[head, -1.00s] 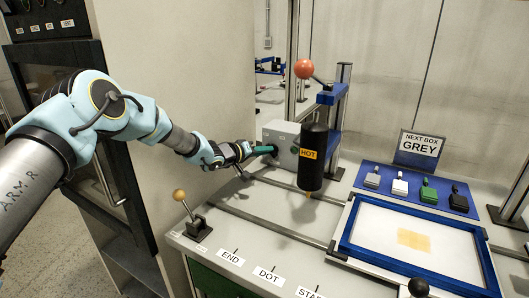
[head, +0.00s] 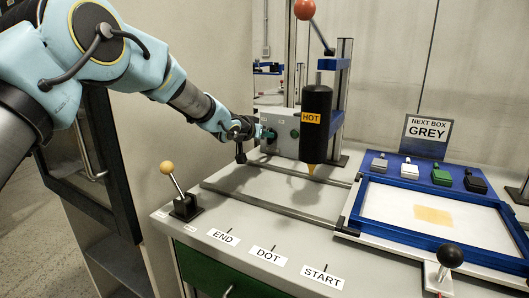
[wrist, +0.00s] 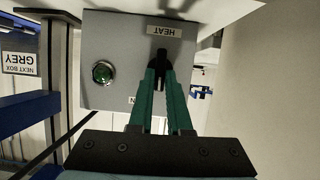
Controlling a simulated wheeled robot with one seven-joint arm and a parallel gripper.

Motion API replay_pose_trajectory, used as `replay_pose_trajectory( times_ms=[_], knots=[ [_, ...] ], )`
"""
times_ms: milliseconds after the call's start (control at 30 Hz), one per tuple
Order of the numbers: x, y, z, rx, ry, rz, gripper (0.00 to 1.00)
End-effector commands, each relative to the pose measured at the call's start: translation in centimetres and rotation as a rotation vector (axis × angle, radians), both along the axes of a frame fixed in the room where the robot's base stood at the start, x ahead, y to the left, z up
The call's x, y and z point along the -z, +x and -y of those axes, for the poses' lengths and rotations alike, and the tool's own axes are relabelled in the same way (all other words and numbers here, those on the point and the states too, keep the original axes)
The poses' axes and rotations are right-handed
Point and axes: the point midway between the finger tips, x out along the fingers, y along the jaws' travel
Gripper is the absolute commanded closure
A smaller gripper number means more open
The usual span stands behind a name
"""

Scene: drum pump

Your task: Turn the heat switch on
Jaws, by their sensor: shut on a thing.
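The grey heat switch box (head: 284,148) stands at the back of the bench, left of the black drum. In the wrist view the box (wrist: 118,30) fills the upper middle, turned upside down, with a HEAT label (wrist: 165,31). A dark switch lever (wrist: 161,56) sits below that label in this view. My gripper (wrist: 159,72) has its green fingers shut on the lever, which they partly hide. A round green lamp (wrist: 103,72) is beside it on the same face. In the head view my gripper (head: 270,133) reaches the box's front from the left.
The black drum marked HOT (head: 316,135) hangs on a blue press frame just right of the box. A lever with a yellow knob (head: 176,184) stands at the bench's left front. A blue-framed tray (head: 436,249) lies at right, before a NEXT BOX GREY sign (head: 427,136).

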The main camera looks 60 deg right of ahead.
Motion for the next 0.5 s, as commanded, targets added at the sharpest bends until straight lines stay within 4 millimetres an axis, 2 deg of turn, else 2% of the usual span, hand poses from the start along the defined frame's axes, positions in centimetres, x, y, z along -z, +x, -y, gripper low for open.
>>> replay_pose_trajectory(
  times_ms=[33,500],
  knots=[
    [0.97,-0.27,0.05,0.002,-0.003,0.039,1.0],
    [1.18,-0.87,0.04,0.002,-0.001,0.409,1.0]
  ],
)
